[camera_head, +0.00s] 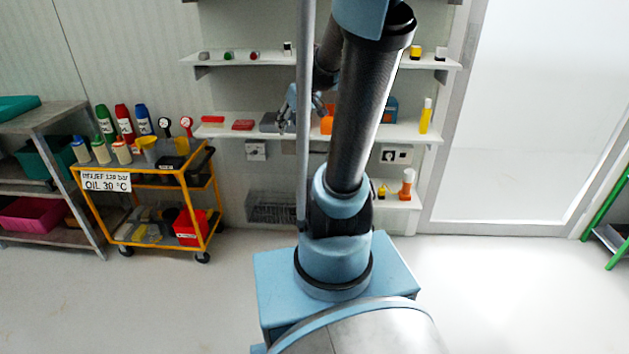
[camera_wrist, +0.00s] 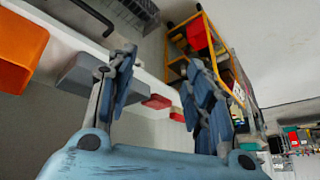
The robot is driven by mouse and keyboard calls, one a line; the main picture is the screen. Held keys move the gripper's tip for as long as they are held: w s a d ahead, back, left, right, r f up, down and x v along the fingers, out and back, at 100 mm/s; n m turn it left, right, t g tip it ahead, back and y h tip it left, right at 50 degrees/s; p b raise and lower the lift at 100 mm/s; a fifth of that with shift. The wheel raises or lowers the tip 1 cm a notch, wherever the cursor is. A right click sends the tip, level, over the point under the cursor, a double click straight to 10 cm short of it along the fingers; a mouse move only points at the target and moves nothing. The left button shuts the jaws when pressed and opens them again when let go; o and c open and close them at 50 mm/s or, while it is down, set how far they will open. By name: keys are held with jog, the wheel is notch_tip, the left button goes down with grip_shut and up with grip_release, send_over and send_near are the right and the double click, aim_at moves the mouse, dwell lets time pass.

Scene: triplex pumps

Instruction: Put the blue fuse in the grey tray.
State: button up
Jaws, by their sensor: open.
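My gripper (camera_head: 295,115) is at the middle wall shelf, partly hidden behind a pole in the head view. In the wrist view its two blue fingers (camera_wrist: 160,82) are spread wide, with nothing visible between them. The grey tray (camera_head: 268,122) is on the middle shelf, just left of my gripper in the head view. In the wrist view the grey tray (camera_wrist: 84,74) is seen from the side, partly behind the left finger. Its inside does not show. I cannot make out the blue fuse in either view.
Red trays (camera_head: 242,125) lie left of the grey tray. An orange bin (camera_head: 327,122) stands to its right, partly behind my arm. A yellow bottle (camera_head: 426,116) is farther right. The upper shelf (camera_head: 220,60) holds small parts. A yellow cart (camera_head: 160,180) stands left; the floor is clear.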

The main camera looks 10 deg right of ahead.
jog(key=s+d+f+m+g+h, duration=0.1)
jog(key=s+f, duration=0.3)
jog(key=s, duration=0.7)
jog(key=s+d+f+m+g+h, duration=0.1)
jog(key=s+f, duration=0.4)
jog(key=s, duration=0.6)
jog(key=shift+d+m+g+h, duration=0.3)
jog(key=shift+m+g+h, duration=0.2)
jog(key=shift+m, duration=0.3)
jog(key=shift+w, duration=0.1)
